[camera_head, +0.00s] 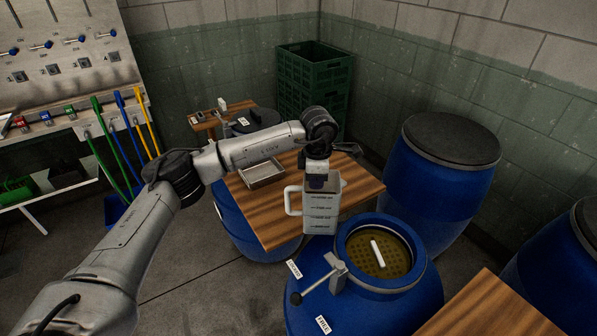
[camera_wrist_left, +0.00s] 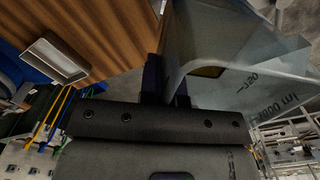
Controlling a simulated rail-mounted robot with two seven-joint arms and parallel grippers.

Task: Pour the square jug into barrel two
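The square jug (camera_head: 322,208) is a clear grey, graduated jug with a white handle at its left. It looks upright in the head view, and its bottom overlaps the front edge of the wooden board. My left gripper (camera_head: 317,180) is shut on the jug's upper wall; the wrist view shows the wall between my dark fingers (camera_wrist_left: 167,85) and the jug (camera_wrist_left: 235,75) close up. A blue barrel (camera_head: 425,300) with a round opening stands at the jug's lower right. A perforated yellowish sieve (camera_head: 398,262) with a white bar fills the opening. My right gripper is out of view.
A metal tray (camera_head: 264,175) lies on the wooden board (camera_head: 262,215), also in the wrist view (camera_wrist_left: 55,58). A clamp with a lever (camera_head: 337,272) sits on the open barrel's rim. Lidded blue barrels (camera_head: 440,180) stand at right; green crates (camera_head: 313,75) are behind.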

